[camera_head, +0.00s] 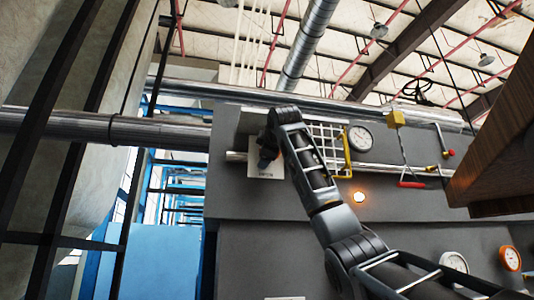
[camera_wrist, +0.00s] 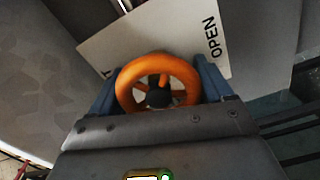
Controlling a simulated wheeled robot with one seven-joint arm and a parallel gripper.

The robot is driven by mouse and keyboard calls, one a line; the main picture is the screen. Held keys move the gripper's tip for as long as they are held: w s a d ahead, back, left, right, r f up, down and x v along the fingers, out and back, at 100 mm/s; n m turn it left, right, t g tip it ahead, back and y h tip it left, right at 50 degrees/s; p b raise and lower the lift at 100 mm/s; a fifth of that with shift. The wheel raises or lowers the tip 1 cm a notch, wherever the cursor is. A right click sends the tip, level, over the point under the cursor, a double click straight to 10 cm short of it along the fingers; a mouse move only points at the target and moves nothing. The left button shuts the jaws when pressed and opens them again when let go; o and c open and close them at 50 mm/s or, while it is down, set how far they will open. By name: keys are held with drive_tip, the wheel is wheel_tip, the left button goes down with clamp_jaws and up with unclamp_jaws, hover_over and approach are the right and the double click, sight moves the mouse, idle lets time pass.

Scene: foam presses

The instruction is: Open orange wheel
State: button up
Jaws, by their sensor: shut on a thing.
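The orange wheel (camera_wrist: 159,66) shows in the wrist view, with spokes and a dark hub, in front of a white plate (camera_wrist: 235,45) marked "OPEN". My gripper (camera_wrist: 160,85) has its two blue-grey fingers on the left and right sides of the wheel's rim, shut on it. In the head view my arm reaches up to the white plate (camera_head: 266,170) on the grey panel. There my gripper (camera_head: 267,150) is at the plate, and the wheel is hidden behind it.
Right of my gripper on the panel are a white grid (camera_head: 325,140), a round gauge (camera_head: 360,139), a yellow handle (camera_head: 347,158) and a red-handled lever (camera_head: 411,184). A lit orange lamp (camera_head: 359,197) sits below. A brown wooden block (camera_head: 500,150) juts in at far right.

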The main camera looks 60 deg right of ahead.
drive_tip(key=shift+a+n, duration=0.1)
drive_tip(key=shift+n, duration=0.4)
drive_tip(key=o, duration=1)
drive_tip(key=shift+c, duration=0.2)
drive_tip(key=b+v, duration=0.3)
drive_tip(key=v, duration=0.4)
drive_tip(key=shift+s+a, duration=0.25)
drive_tip(key=shift+a, duration=0.1)
